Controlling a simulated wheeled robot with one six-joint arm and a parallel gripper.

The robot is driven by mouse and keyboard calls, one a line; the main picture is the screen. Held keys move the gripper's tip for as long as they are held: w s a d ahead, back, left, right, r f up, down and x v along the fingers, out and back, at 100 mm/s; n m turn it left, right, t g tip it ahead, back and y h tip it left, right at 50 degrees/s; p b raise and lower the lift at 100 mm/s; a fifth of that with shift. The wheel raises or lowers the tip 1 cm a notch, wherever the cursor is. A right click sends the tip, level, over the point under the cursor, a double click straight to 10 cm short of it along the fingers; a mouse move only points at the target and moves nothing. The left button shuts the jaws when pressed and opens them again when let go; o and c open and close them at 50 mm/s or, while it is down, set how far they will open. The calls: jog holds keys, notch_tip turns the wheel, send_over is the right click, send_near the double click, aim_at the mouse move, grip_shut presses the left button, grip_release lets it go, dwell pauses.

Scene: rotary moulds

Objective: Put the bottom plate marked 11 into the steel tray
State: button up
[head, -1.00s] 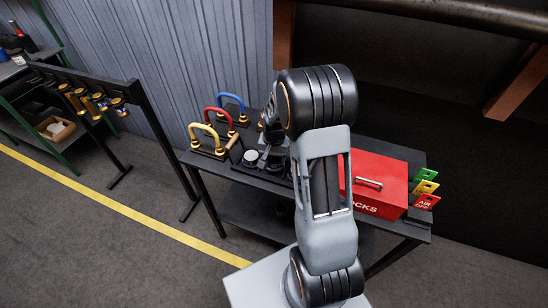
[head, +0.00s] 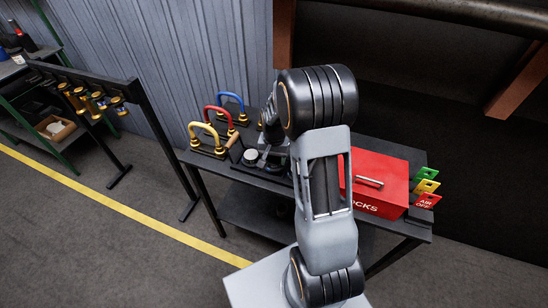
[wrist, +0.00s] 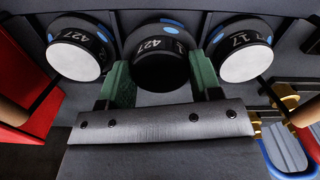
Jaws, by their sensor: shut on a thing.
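Three round dark pieces with pale or dark end faces stand in a row in the wrist view. The left piece (wrist: 78,55) reads 427. The middle piece (wrist: 158,72) also reads 427, with part of another mark at its edge. The right piece (wrist: 240,55) shows what looks like 17. My gripper (wrist: 160,80) has its green fingers on either side of the middle piece and is shut on it. No mark 11 is readable. I cannot make out a steel tray. In the head view my arm hides the gripper.
A dark table (head: 388,236) carries a red lock box (head: 378,180), coloured tags (head: 427,187) at its right end and coloured handles (head: 207,139) at its left. A black rack (head: 140,95) stands left. Floor is clear beside the yellow line (head: 110,205).

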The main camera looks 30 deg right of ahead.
jog(key=shift+f+b, duration=0.65)
jog(key=shift+f, duration=0.05)
dwell(0.5)
jog(key=o, duration=1.2)
notch_tip(320, 180, up, 14)
jog(key=shift+f+b, duration=0.1)
jog(key=shift+b, duration=0.2)
notch_tip(320, 180, up, 7)
jog(key=p, duration=0.6)
send_over(274, 159)
dwell(0.6)
